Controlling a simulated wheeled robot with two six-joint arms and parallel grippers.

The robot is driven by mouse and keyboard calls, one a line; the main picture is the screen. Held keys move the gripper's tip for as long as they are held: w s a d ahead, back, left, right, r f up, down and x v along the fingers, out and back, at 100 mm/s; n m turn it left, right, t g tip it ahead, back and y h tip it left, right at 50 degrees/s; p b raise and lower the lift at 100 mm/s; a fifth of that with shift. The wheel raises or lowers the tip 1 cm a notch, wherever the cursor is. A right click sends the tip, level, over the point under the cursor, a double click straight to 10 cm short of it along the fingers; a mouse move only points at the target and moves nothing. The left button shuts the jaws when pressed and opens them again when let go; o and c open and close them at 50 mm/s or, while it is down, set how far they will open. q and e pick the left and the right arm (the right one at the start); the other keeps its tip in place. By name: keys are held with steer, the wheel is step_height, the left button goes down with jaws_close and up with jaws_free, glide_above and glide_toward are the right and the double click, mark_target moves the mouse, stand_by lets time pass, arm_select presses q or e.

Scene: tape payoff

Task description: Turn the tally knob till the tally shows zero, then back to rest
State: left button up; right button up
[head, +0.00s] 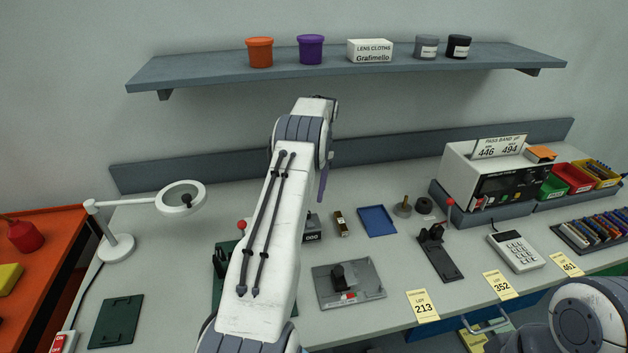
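The tally looks to be the small dark box (312,236) on the bench, just right of my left forearm, with a small light readout on its front. Its digits are too small to read surely. I cannot make out its knob; my arm covers the area beside it. My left arm rises through the middle of the head view and bends down behind itself. A slim purple-grey part (323,182) shows beside the forearm above the tally; it may belong to my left gripper, whose fingertips are hidden. My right gripper is out of view; only an arm link shows at bottom right.
A grey plate with a black block (348,285), a red-knobbed lever device (436,250) and a blue tray (377,221) stand near. A dark green base (222,265) is partly behind my arm. A lamp (117,246) stands left; a meter (500,180) stands right.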

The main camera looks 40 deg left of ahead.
arm_select(q)
steer(key=shift+p+v, duration=1)
steer(key=shift+v, duration=1.65)
steer(key=shift+d, duration=0.1)
